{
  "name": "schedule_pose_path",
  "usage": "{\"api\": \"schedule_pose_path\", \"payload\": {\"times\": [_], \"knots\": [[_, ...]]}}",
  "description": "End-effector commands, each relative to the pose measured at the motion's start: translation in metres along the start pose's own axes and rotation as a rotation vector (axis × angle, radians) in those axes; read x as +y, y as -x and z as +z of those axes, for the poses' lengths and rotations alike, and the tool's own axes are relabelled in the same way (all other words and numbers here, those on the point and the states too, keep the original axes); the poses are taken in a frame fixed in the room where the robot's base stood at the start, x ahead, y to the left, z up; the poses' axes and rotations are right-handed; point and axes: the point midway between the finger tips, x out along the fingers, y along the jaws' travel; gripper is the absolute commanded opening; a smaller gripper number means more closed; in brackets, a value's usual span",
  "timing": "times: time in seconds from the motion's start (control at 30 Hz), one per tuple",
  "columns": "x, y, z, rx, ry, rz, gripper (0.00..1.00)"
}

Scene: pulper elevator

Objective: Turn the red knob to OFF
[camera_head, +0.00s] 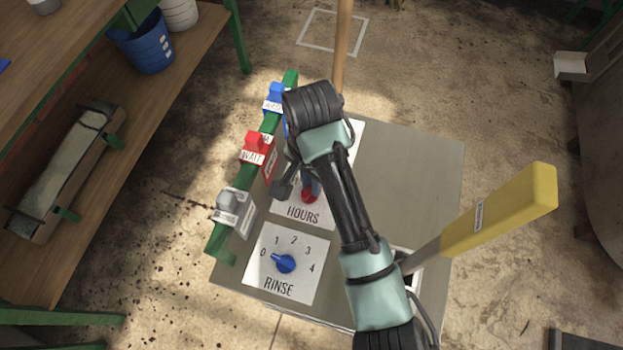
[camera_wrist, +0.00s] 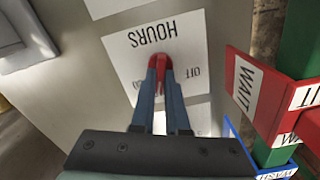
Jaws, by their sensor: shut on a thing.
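The red knob (camera_head: 309,196) sits on a white plate marked HOURS (camera_head: 303,214) on the top of a grey cabinet. In the wrist view the red knob (camera_wrist: 159,60) lies between the tips of my gripper's two blue fingers. My gripper (camera_wrist: 160,72) is shut on it. The OFF mark (camera_wrist: 195,72) shows just right of the knob in the wrist view, upside down. My fingers hide part of the dial, and I cannot tell where the knob points. In the head view my arm covers much of the HOURS plate and my gripper (camera_head: 313,187).
A blue knob (camera_head: 285,263) on the RINSE plate sits nearby. A green rail (camera_head: 245,177) with a red WAIT tag (camera_head: 258,148), a grey tag (camera_head: 235,207) and a blue tag (camera_head: 274,98) runs along the cabinet's left. A yellow-handled lever (camera_head: 500,210) rises at the right.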

Motion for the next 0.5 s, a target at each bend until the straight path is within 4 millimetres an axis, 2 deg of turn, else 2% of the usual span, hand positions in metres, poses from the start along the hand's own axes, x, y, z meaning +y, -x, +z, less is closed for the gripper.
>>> {"api": "schedule_pose_path", "payload": {"times": [0.27,0.5], "knots": [[-0.0005,0.0064,0.0027,-0.007,0.079,0.003,0.0],[-0.0014,0.007,0.0037,-0.008,0.222,0.004,0.0]]}}
